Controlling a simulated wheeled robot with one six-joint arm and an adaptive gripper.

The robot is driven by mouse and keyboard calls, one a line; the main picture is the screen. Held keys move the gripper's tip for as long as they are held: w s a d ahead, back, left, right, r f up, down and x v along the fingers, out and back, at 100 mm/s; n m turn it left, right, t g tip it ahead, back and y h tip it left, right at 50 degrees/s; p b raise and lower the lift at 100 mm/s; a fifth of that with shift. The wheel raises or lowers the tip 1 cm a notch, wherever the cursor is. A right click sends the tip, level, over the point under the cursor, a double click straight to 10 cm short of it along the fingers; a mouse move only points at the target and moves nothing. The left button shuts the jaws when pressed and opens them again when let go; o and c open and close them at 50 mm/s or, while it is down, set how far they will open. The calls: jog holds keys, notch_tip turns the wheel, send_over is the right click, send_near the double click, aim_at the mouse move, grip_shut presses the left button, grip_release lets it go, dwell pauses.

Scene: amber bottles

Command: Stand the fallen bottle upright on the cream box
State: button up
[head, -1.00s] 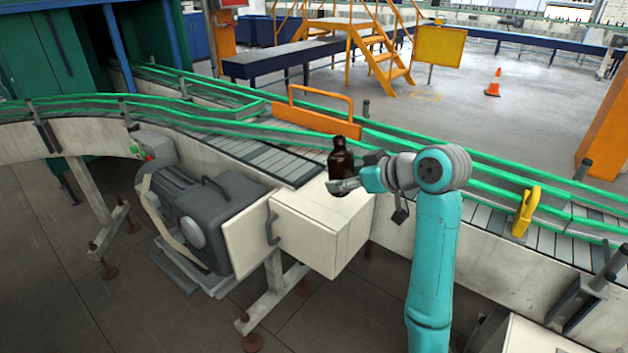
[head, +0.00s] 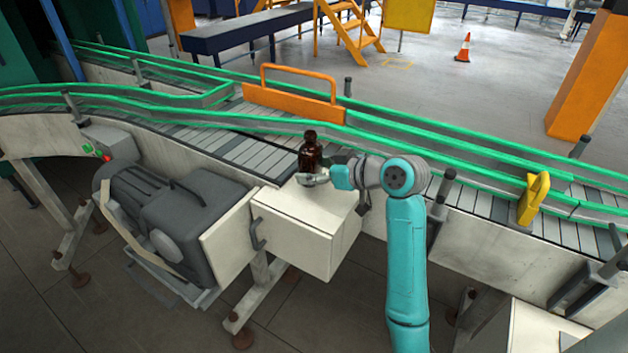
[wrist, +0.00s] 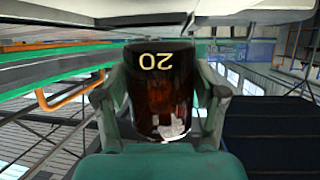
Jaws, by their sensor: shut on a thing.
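The amber bottle (head: 310,153) is upright in the head view, above or on the top of the cream box (head: 300,203). Whether its base touches the box cannot be told. My gripper (head: 314,178) is shut on the bottle's lower part, reaching in from the right. In the wrist view the dark amber bottle (wrist: 160,90) fills the space between the two fingers (wrist: 160,112), with an upside-down "20" on it. The bottle's base is hidden by the gripper in the head view.
Behind the box runs a conveyor with green rails (head: 400,135) and an orange guard (head: 290,100). A grey motor (head: 175,200) stands left of the box. A yellow bracket (head: 534,198) sits on the rail at right. The box top around the bottle is clear.

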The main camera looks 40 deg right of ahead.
jog(key=shift+f, duration=1.6)
jog(key=shift+f, duration=0.2)
jog(key=o, duration=1.2)
jog(key=shift+o, duration=0.2)
jog(key=shift+r, duration=0.15)
jog(key=shift+s+r, duration=0.1)
jog(key=shift+s, duration=0.2)
jog(key=v, duration=1.1)
jog(key=shift+s, duration=0.25)
jog(key=shift+d, duration=0.15)
